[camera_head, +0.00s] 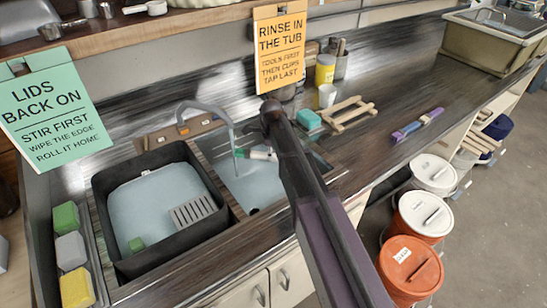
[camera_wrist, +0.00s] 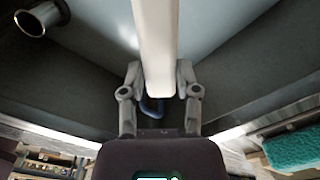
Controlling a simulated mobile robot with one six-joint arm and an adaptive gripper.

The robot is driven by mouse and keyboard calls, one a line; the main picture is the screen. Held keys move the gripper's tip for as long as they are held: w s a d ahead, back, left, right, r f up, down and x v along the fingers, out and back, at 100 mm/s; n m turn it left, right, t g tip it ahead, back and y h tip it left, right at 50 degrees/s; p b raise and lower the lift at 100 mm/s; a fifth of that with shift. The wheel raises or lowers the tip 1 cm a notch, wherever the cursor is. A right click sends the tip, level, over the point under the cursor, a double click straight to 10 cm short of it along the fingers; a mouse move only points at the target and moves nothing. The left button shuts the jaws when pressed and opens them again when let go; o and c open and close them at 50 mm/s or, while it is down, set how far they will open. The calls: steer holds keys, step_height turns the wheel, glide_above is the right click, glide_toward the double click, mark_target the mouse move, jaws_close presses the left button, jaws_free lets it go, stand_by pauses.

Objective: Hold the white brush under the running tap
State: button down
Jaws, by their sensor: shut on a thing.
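A white brush (camera_wrist: 155,45) is between the two fingers of my gripper (camera_wrist: 158,80) in the wrist view, and the gripper is shut on it. In the head view the brush (camera_head: 261,154) shows as a small white piece with green at its left end, over the sink basin (camera_head: 262,185). My arm hides most of the gripper there. The grey tap (camera_head: 214,109) arches over the basin, and its spout comes down close to the brush's green end. I cannot tell whether water is running or touches the brush.
A black tub (camera_head: 104,215) of greyish water stands left of the basin. A teal sponge (camera_head: 308,119), a wooden rack (camera_head: 349,113) and a purple-blue tool (camera_head: 417,124) lie on the counter to the right. Lidded buckets (camera_head: 410,268) stand on the floor.

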steer(key=shift+w+a+f, duration=0.2)
steer(key=shift+w+a, duration=0.4)
steer(key=shift+w, duration=0.2)
steer(key=shift+w+d, duration=0.4)
steer(key=shift+d, duration=0.05)
stand_by(0.5)
steer(key=shift+s+a, duration=0.15)
steer(key=shift+a, duration=0.05)
stand_by(0.5)
steer(key=shift+s+a, duration=0.2)
steer(key=shift+a, duration=0.05)
stand_by(0.4)
steer(key=shift+s, duration=0.1)
steer(key=s+d, duration=0.4)
steer(key=s, duration=0.2)
steer(key=shift+d, duration=0.4)
stand_by(0.7)
steer(key=shift+s+r, duration=0.1)
steer(key=shift+s, duration=0.05)
stand_by(1.5)
